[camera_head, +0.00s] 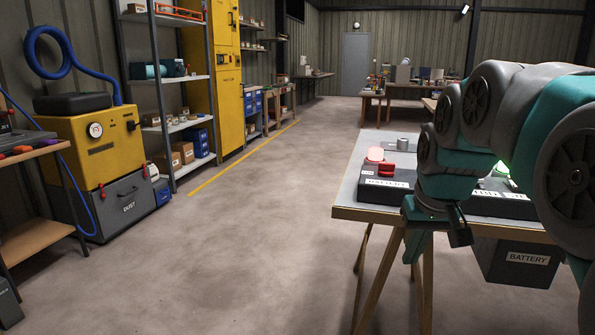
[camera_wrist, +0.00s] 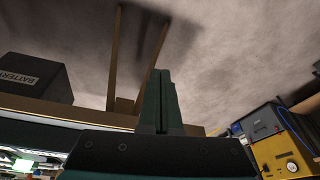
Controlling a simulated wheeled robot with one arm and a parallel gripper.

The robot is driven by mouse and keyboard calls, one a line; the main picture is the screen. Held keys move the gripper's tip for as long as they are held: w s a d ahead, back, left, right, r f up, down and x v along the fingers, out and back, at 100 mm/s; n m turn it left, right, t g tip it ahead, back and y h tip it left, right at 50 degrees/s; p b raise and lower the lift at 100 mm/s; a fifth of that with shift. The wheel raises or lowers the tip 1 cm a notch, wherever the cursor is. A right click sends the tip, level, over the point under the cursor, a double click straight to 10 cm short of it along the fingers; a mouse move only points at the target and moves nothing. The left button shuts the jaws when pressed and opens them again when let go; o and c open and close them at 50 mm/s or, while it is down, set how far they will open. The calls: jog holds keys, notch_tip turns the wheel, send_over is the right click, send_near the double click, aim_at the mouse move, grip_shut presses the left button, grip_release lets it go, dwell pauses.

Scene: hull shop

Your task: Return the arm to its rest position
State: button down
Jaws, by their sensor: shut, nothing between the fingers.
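My arm, teal and dark grey, reaches in from the right of the head view and is bent over the near side of the workbench (camera_head: 350,197). My gripper (camera_head: 460,234) hangs at the front edge of this bench, with nothing seen in it. In the wrist view my gripper (camera_wrist: 160,76) shows its two teal fingers pressed together, with nothing between them. They point over the bare concrete floor and the bench legs. The arm hides part of the bench top in the head view.
On the bench are a red item (camera_head: 386,169) on a dark box and a grey cylinder (camera_head: 404,142). A box marked BATTERY (camera_head: 520,262) is below the bench top. A yellow dust machine (camera_head: 100,145) and shelves (camera_head: 184,130) line the left. The middle floor is clear.

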jog(key=s+a+f+g, duration=0.2)
jog(key=s+f, duration=0.7)
jog(key=s, duration=0.4)
jog(key=s+a+f+g, duration=0.3)
jog(key=s+f, duration=0.6)
jog(key=s, duration=0.5)
jog(key=shift+s+a, duration=0.15)
jog(key=shift+a, duration=0.1)
jog(key=shift+f, duration=0.1)
